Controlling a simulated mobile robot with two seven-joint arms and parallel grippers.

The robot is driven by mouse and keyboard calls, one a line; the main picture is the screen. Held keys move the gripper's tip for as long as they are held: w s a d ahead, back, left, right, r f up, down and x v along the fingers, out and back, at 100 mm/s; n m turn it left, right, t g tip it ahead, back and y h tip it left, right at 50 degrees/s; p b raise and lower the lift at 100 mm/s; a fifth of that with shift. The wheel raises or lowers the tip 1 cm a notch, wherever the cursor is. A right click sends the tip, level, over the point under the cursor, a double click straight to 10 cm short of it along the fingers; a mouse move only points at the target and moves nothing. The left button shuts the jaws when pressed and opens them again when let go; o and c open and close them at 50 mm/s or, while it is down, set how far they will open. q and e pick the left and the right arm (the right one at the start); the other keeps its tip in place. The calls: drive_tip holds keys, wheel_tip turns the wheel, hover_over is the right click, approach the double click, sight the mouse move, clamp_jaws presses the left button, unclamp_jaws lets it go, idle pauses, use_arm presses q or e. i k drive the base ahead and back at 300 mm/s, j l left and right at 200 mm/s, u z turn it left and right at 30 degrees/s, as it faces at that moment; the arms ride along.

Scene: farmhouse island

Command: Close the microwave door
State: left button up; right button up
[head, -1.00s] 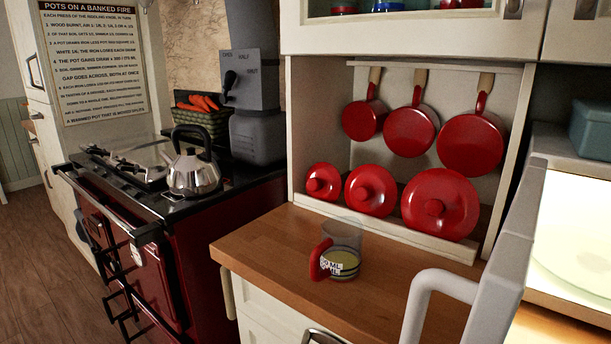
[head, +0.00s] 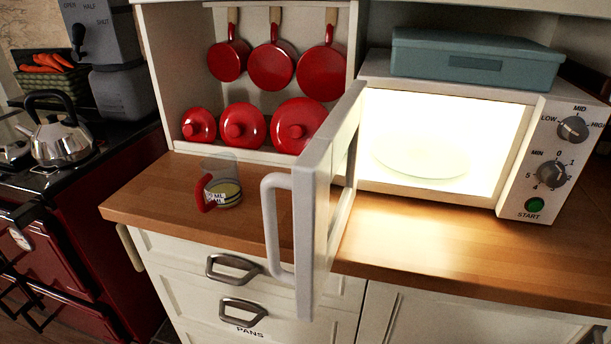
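The white microwave (head: 516,208) stands on the wooden counter at the right of the head view. Its door (head: 318,215) is wide open, swung out toward me from the left side of the lit cavity. The door's white loop handle (head: 271,225) sticks out to the left. A glass turntable plate (head: 420,158) lies inside the lit cavity. The control panel with two knobs and a green start button (head: 534,205) is on the right. Neither of my grippers shows in the head view.
A measuring cup with a red handle (head: 222,185) stands on the counter (head: 150,195) left of the door. A teal box (head: 475,57) rests on the microwave. Red pans hang behind, with lids below. A kettle (head: 62,135) sits on the stove at left. The counter before the cavity is clear.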

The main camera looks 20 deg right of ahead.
sight(323, 181)
drive_tip(key=i+j, duration=0.15)
drive_tip(key=j, duration=0.15)
drive_tip(key=i+j, duration=0.2)
drive_tip(key=i+j+z, duration=0.1)
drive_tip(key=j+z, duration=0.25)
drive_tip(key=i+j+z, duration=0.1)
drive_tip(key=z, duration=1.25)
drive_tip(key=k+j+z, duration=0.1)
drive_tip(key=k+j, duration=0.1)
drive_tip(key=k, duration=0.1)
